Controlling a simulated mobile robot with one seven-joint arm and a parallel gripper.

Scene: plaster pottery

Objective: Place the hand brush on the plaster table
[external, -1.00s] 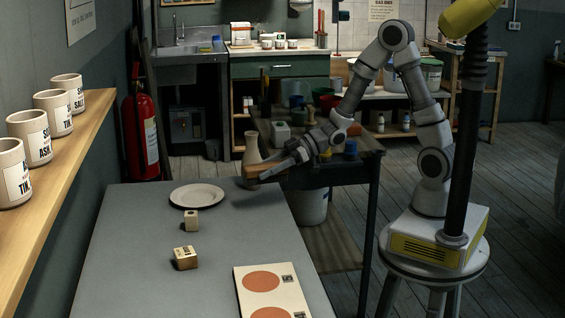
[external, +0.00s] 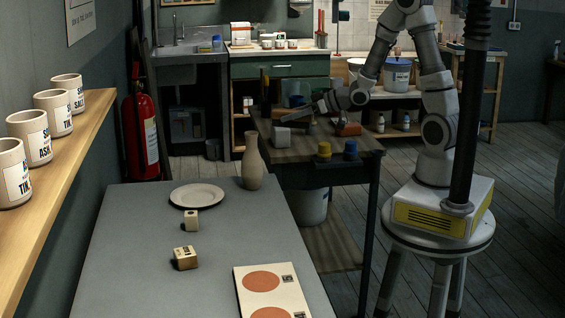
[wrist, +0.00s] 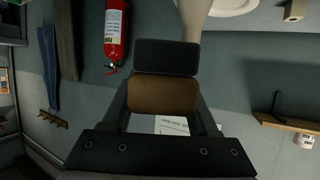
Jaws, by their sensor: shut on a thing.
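My gripper (wrist: 158,108) is shut on the hand brush (wrist: 155,95), a brown body with a dark block (wrist: 166,57) beyond it in the wrist view. In the external view my gripper (external: 308,107) is above the dark worktable (external: 350,152), behind the grey table (external: 150,260). The brush is hard to make out there against the dark background. I cannot tell by name which table is the plaster table.
A tall vase (external: 253,165), a plate (external: 197,195), two small blocks (external: 185,258) and a board with orange discs (external: 268,285) are on the grey table. The worktable holds a grey box (external: 282,136), yellow (external: 323,150) and blue (external: 350,149) jars, and a reddish item (external: 348,129).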

